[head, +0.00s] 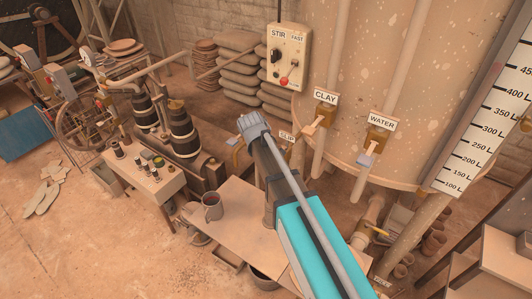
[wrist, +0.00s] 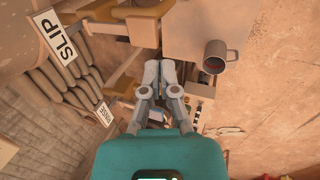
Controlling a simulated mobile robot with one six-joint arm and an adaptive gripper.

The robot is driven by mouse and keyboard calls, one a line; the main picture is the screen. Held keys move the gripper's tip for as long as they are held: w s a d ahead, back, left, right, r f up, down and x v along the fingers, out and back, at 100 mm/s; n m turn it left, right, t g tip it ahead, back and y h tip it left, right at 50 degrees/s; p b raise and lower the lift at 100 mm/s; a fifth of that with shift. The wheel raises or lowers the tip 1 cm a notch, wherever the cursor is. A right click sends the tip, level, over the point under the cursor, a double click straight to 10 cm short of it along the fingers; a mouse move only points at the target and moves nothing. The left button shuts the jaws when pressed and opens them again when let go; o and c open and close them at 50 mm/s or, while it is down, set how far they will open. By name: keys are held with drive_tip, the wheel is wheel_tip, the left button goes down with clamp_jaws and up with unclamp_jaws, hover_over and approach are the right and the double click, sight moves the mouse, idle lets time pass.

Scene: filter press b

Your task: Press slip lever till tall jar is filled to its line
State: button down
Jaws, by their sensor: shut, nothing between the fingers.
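The SLIP sign (wrist: 60,38) is at the upper left of the wrist view. A brass-coloured bracket (wrist: 78,20) is beside it, with a pale lever running right. In the head view the SLIP sign (head: 286,136) shows partly behind my arm, which hides its lever. My gripper (wrist: 160,66) is shut and empty, below and right of the SLIP fitting in the wrist view, apart from the sign. A grey handled vessel (head: 212,207) stands on the small table; it also shows in the wrist view (wrist: 215,56). No fill line can be made out on it.
A second sign (wrist: 103,113) with its own brass-coloured bracket (wrist: 124,86) is close left of my gripper. CLAY (head: 325,97) and WATER (head: 382,122) levers are on the large tank. A switch box (head: 289,57) hangs above. A bench (head: 152,180) with small items stands left.

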drive_tip(key=shift+p+v, duration=1.15)
drive_tip(key=shift+v, duration=0.45)
drive_tip(key=shift+s, duration=0.1)
drive_tip(key=s+d+f+m+g+y+b, duration=0.1)
drive_tip(key=s+d+f+m+b, duration=0.3)
drive_tip(key=s+d, duration=0.4)
drive_tip(key=s+d+f+m+g+y+b, duration=0.1)
drive_tip(key=s+d+f+m+g+b, duration=0.1)
drive_tip(key=s+d+f+m+b, duration=0.2)
drive_tip(key=s+d+f+m, duration=0.1)
drive_tip(key=s+d+m, duration=0.2)
drive_tip(key=d, duration=0.5)
drive_tip(key=shift+s, duration=0.85)
drive_tip(key=shift+a, duration=0.1)
